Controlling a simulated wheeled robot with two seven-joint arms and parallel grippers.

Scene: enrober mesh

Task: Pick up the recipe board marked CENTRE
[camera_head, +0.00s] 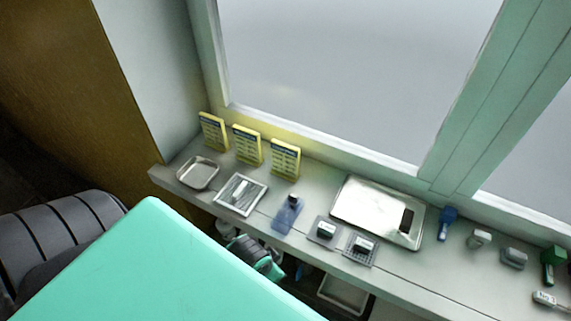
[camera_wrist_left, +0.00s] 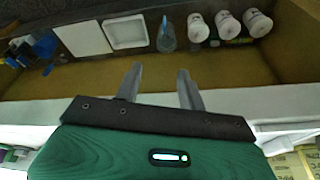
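Three yellow recipe boards stand upright in a row at the back left of the shelf in the head view: a left board (camera_head: 213,132), a middle board (camera_head: 247,145) and a right board (camera_head: 285,159). Their print is too small to read, so I cannot tell which is marked CENTRE. My left gripper (camera_wrist_left: 160,70) is open in the left wrist view, with nothing between its fingers. A green and dark part of my arm shows below the shelf's front edge in the head view, apart from the boards. My right gripper is not in view.
On the shelf (camera_head: 295,240), a shallow tray (camera_head: 198,173) and a framed mesh (camera_head: 240,195) lie before the boards. A blue holder (camera_head: 287,214) and a large metal tray (camera_head: 378,211) lie rightward. White tubs (camera_wrist_left: 228,24) and a white tray (camera_wrist_left: 125,32) show in the wrist view.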

